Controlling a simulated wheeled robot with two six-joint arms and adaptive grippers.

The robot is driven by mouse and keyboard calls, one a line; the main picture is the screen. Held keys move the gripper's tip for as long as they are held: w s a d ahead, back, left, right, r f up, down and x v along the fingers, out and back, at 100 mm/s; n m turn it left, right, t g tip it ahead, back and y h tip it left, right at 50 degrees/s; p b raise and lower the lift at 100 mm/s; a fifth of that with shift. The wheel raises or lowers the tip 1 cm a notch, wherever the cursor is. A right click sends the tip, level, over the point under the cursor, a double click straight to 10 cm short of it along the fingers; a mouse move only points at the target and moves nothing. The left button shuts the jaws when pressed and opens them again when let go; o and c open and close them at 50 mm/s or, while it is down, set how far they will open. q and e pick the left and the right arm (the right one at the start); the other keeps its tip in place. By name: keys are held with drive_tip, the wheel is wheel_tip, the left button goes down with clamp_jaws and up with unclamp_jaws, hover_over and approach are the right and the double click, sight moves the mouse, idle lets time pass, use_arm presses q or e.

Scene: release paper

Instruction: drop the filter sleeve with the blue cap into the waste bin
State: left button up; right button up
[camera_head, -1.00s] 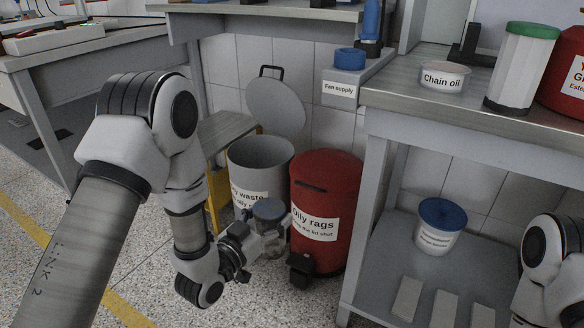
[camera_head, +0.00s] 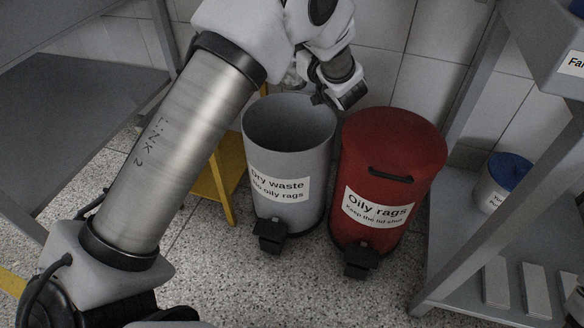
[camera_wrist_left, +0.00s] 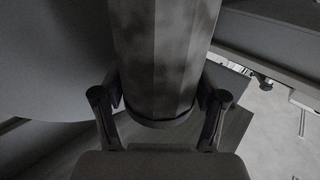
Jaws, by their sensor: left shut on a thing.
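In the left wrist view my left gripper (camera_wrist_left: 160,100) is shut on the filter sleeve (camera_wrist_left: 160,55), a grey pleated cylinder with a dark ring at its near end. One finger presses on each side of it. Its blue cap does not show now. In the head view my left arm reaches over the back of the grey waste bin (camera_head: 290,190), labelled "Dry waste". The bin's mouth is open. My right gripper is not in view.
A red bin (camera_head: 390,180) labelled "Oily rags" stands close to the right, its lid shut. A yellow-legged stand (camera_head: 225,190) is left of the grey bin. A shelf unit (camera_head: 490,240) with a blue-lidded tub (camera_head: 500,180) stands at the right. The tiled wall is behind.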

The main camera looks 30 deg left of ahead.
sight(282, 78)
use_arm(q)
drive_tip(key=f+n+g, duration=0.1)
drive_tip(key=g, duration=0.1)
drive_tip(key=s+a+n+g+y+b, duration=0.1)
drive_tip(key=n+g, duration=0.1)
drive_tip(key=g, duration=0.1)
drive_tip(key=s+a+f+n+g+y, duration=0.1)
drive_tip(key=n+g, duration=0.1)
drive_tip(key=shift+s+a+f+g+b, duration=0.15)
drive_tip(key=shift+f+g+b, duration=0.15)
drive_tip(key=shift+g+b, duration=0.1)
drive_tip(key=f+n+g, duration=0.1)
drive_tip(key=g, duration=0.1)
drive_tip(key=s+d+f+n+g+b, duration=0.1)
drive_tip(key=g, duration=0.1)
drive_tip(key=s+f+n+g, duration=0.1)
drive_tip(key=f+n, duration=0.1)
drive_tip(key=shift+s+d+f+g, duration=0.1)
drive_tip(key=shift+s+d+g, duration=0.05)
drive_tip(key=shift+d+g, duration=0.25)
wheel_tip(282, 78, down, 5)
drive_tip(key=b, duration=0.5)
drive_tip(key=shift+f, duration=0.15)
drive_tip(key=o, duration=1.4)
